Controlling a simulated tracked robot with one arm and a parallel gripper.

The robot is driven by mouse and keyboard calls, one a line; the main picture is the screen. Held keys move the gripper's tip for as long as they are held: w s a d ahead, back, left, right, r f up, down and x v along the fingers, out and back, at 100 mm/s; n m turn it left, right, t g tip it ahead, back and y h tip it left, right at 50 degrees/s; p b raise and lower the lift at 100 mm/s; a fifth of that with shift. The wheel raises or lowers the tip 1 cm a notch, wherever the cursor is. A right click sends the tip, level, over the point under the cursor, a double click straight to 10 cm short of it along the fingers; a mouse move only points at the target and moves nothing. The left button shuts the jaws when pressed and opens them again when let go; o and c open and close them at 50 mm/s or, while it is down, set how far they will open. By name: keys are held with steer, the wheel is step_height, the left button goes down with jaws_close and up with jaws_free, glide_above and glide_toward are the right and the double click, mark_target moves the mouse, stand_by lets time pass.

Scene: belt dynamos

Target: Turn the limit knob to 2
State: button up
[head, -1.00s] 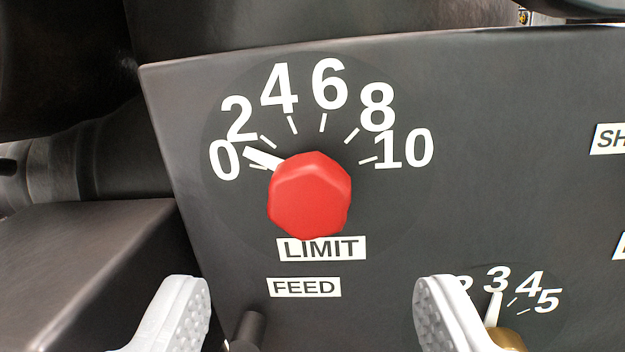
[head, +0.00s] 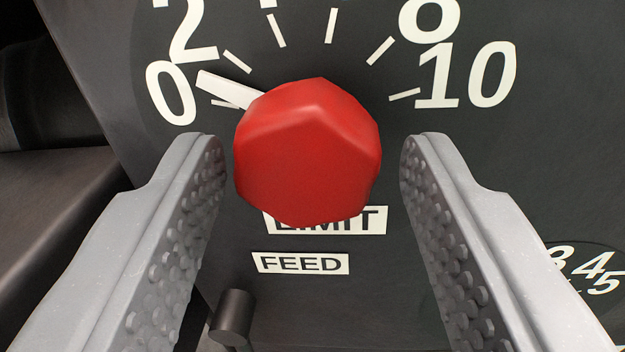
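The red limit knob (head: 308,150) sits on the dark panel in the middle of the head view, above a partly covered LIMIT label (head: 370,220). Its white pointer (head: 228,88) points up and left, between the 0 mark and the 2 mark (head: 237,62). My gripper (head: 313,150) is open, with one grey finger to the left of the knob and one to the right. A gap shows between the knob and each finger.
A FEED label (head: 300,263) is below the knob. A short dark peg (head: 232,316) sticks out at the lower left, near the left finger. Part of another numbered dial (head: 590,268) shows at the right edge. A dark box-like surface (head: 50,220) lies left of the panel.

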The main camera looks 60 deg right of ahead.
steer(key=c, duration=0.6)
steer(key=shift+c, duration=0.2)
steer(key=shift+f+m, duration=0.1)
steer(key=shift+m, duration=0.2)
steer(key=shift+m+b, duration=1.05)
steer(key=shift+m, duration=0.15)
steer(key=o, duration=1)
steer(key=shift+a, duration=0.1)
